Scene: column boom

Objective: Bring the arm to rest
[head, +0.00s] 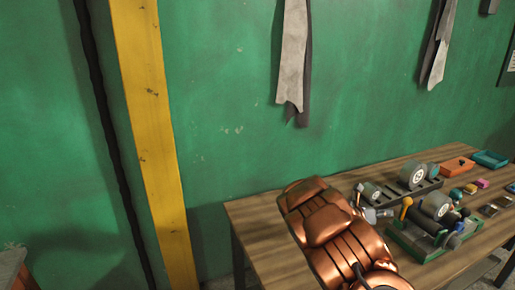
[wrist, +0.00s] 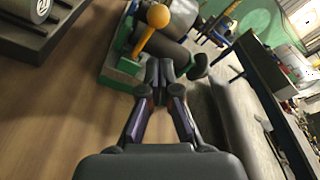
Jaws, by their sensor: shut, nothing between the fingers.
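My gripper (wrist: 159,76) is shut and empty, its fingertips together in the wrist view. In the head view its grey end (head: 378,214) shows at the right of my copper arm, beside a green-based fixture (head: 420,250). In the wrist view the fixture's green base (wrist: 118,66) and a yellow ball-topped lever (wrist: 150,30) lie just beyond the fingertips. I cannot tell whether the fingers touch the fixture. My arm reaches over the left part of the wooden table (head: 262,228).
A dark rack with grey rolls (head: 413,174) stands behind the fixture. An orange tray (head: 457,166), a teal tray (head: 490,158) and several small items lie to the right. A green wall with a yellow post (head: 150,130) stands behind. The table's left end looks bare.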

